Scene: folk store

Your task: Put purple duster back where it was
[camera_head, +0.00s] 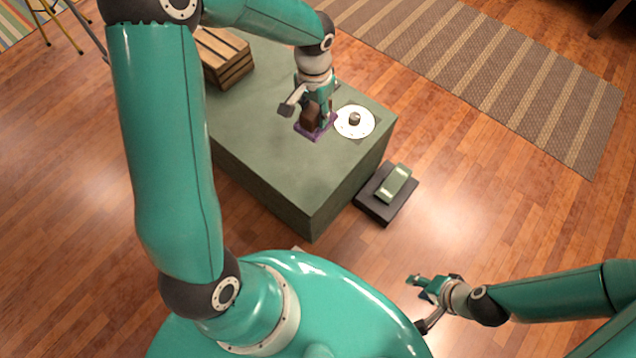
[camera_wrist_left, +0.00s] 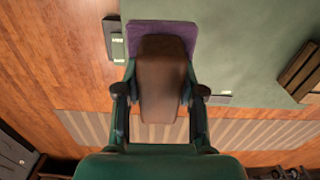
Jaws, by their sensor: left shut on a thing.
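The purple duster (camera_head: 310,118) has a brown handle on a flat purple base. It is at the right end of the green counter (camera_head: 265,165), beside a white disc (camera_head: 366,124) with a dark knob. My left gripper (camera_head: 311,104) is shut on its handle from above. In the left wrist view the duster (camera_wrist_left: 160,75) fills the middle between the fingers, with the purple base at the far end. I cannot tell whether the base touches the counter. My right gripper (camera_head: 428,302) is open and empty over the floor at lower right.
A wooden crate (camera_head: 228,66) stands on the counter's far left part. A green block (camera_head: 395,184) lies on a dark box (camera_head: 373,204) on the floor against the counter's right side. A striped rug (camera_head: 500,75) lies behind. The counter's middle is clear.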

